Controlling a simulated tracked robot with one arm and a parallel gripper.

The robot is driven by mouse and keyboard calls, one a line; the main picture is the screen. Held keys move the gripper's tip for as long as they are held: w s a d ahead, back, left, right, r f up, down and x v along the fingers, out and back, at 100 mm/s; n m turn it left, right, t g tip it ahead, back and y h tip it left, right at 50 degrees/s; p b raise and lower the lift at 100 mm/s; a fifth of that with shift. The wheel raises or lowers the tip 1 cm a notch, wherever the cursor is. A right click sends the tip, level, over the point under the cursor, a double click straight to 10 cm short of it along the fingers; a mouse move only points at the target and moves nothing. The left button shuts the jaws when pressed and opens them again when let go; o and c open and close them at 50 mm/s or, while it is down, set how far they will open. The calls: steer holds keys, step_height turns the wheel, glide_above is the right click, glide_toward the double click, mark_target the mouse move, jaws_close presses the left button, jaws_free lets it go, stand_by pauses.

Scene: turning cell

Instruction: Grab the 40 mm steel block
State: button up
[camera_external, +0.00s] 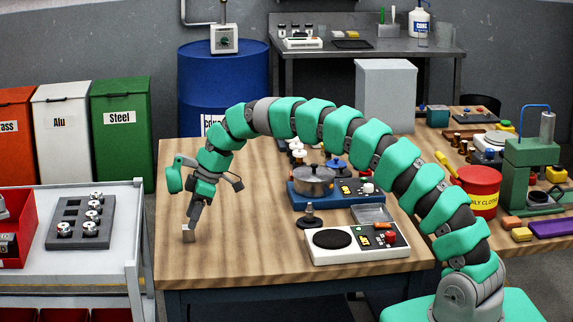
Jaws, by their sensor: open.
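A small grey steel block (188,236) stands on the wooden table near its left side. My gripper (191,222) points down directly over the block, its fingertips at the block's upper part. The jaws are open. The fingers partly cover the block's top, and I cannot tell whether they touch it.
To the right on the wooden table (250,262) are a white hotplate (357,241), a blue unit with a metal pot (315,180) and a dark knobbed weight (309,217). A grey cart (95,262) with a slotted tray (80,222) stands left. Bare wood surrounds the block.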

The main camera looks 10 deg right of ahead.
mark_target(188, 234)
steer(key=x, duration=0.4)
steer(key=shift+w+a+f, duration=0.1)
steer(key=shift+a+f, duration=0.05)
steer(key=shift+f, duration=0.15)
steer(key=shift+r, duration=0.1)
jaws_close()
steer(key=shift+r, duration=0.1)
